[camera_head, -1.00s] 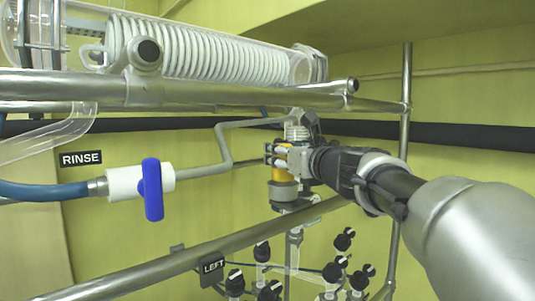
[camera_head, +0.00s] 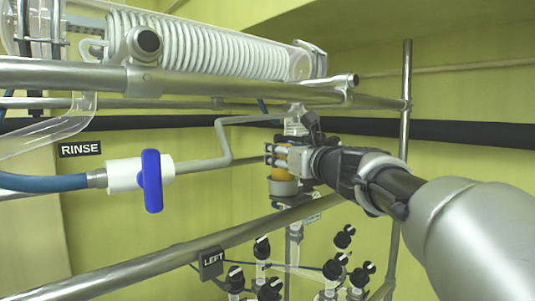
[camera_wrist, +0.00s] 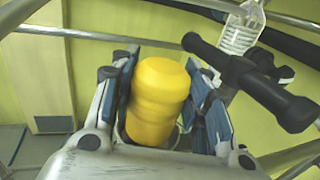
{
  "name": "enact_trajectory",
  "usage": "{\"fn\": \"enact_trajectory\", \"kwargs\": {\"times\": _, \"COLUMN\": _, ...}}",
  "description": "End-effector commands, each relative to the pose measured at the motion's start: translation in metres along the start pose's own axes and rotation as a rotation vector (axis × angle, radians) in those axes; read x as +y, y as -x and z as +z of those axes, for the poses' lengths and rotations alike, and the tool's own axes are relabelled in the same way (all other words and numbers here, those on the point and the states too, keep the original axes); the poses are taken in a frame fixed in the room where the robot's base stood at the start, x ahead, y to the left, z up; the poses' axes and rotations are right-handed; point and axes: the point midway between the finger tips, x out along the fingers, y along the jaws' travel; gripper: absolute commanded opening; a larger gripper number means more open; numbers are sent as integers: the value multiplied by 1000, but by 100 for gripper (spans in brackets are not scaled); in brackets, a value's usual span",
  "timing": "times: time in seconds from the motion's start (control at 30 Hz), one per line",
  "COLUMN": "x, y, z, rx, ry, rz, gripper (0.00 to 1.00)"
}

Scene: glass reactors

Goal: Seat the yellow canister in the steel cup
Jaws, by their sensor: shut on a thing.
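The yellow canister (camera_wrist: 158,100) stands between the two fingers of my gripper (camera_wrist: 160,105) in the wrist view, and the fingers are shut on it. In the head view, my gripper (camera_head: 284,160) reaches in from the right, and a strip of the canister (camera_head: 282,174) shows below the fingers. The steel cup (camera_head: 283,188) is directly under the canister, and the canister's lower end appears to be at or inside its rim. I cannot tell how deep it sits. In the wrist view, part of the cup's rim (camera_wrist: 126,134) shows beside the canister's base.
A steel rail (camera_head: 200,247) runs below the cup, and another rail (camera_head: 200,84) runs above. A blue-handled valve (camera_head: 152,181) with a bent pipe is to the left. Glassware with a black handle (camera_wrist: 250,80) is close to the gripper. Black knobs (camera_head: 262,248) are below.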

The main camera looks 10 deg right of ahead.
Motion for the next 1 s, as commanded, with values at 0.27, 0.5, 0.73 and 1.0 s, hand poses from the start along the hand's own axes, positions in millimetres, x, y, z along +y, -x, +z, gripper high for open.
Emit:
{"fn": "enact_trajectory", "kwargs": {"times": 0.27, "x": 0, "y": 0, "z": -1, "rx": -1, "ry": 0, "rz": 0, "gripper": 18}}
{"fn": "enact_trajectory", "kwargs": {"times": 0.5, "x": 0, "y": 0, "z": -2, "rx": -1, "ry": 0, "rz": 0, "gripper": 18}}
{"fn": "enact_trajectory", "kwargs": {"times": 0.73, "x": 0, "y": 0, "z": -7, "rx": -1, "ry": 0, "rz": 0, "gripper": 18}}
{"fn": "enact_trajectory", "kwargs": {"times": 1.0, "x": 0, "y": 0, "z": -11, "rx": -1, "ry": 0, "rz": 0, "gripper": 18}}
